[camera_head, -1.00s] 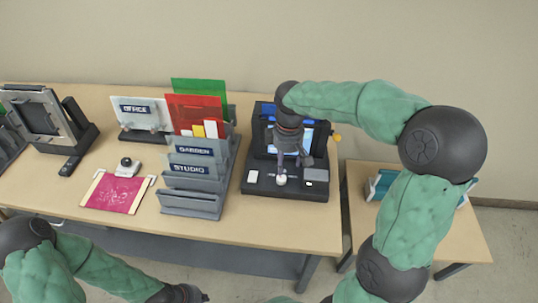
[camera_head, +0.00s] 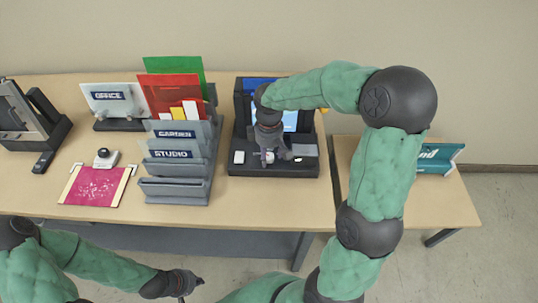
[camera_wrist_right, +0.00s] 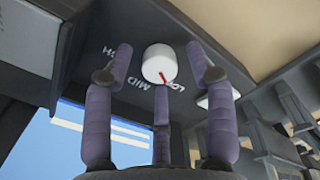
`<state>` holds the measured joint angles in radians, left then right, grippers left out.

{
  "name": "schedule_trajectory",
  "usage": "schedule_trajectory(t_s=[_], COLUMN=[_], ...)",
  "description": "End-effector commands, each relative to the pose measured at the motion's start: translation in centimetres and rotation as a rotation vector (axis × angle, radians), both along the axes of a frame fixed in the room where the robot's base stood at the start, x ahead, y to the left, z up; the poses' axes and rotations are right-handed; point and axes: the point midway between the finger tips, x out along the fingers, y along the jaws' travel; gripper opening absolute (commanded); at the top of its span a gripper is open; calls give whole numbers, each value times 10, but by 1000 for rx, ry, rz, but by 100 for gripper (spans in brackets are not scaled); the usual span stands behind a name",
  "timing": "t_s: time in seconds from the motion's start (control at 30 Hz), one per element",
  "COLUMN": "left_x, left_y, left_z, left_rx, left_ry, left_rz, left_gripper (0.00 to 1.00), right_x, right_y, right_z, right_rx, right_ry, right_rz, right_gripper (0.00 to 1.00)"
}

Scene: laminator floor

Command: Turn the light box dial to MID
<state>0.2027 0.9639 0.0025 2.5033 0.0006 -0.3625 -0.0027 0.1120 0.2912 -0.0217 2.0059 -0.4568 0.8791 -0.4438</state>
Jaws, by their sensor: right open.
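The light box (camera_head: 236,165) is a dark unit with a lit blue screen, near the right end of the long table. Its white dial (camera_wrist_right: 157,59) has a red pointer line aimed at the near edge of LOW, beside MID. HIGH is at the left, partly covered. My right gripper (camera_wrist_right: 160,63) is open, its three fingers spread around the dial; contact cannot be told. In the head view my right gripper (camera_head: 270,153) is over the light box's front and mostly hides the dial. My left gripper (camera_head: 188,284) is low in front of the table, its fingers unclear.
A grey rack labelled GARDEN and STUDIO (camera_head: 176,190) stands left of the light box. A white button (camera_head: 239,157) and grey pad (camera_head: 305,150) flank the dial. A side table (camera_head: 440,203) holds a teal item (camera_head: 437,165). A pink sheet (camera_head: 97,186) lies left.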

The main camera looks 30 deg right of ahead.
Motion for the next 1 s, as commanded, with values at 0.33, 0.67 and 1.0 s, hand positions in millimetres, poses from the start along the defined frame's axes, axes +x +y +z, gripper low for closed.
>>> schedule_trajectory(t_s=[0.33,0.67,1.0], left_x=[0,0,0], left_y=[0,0,0], left_z=[-1,-1,2], left_rx=[0,0,0], left_ry=[0,0,0], left_rz=[0,0,0], left_gripper=[0,0,0], right_x=[0,0,0], right_y=[0,0,0], right_z=[-3,-3,-3], right_rx=[-1,0,-1], right_ry=[-1,0,1], right_rz=[0,-1,-83], right_gripper=[53,0,0])
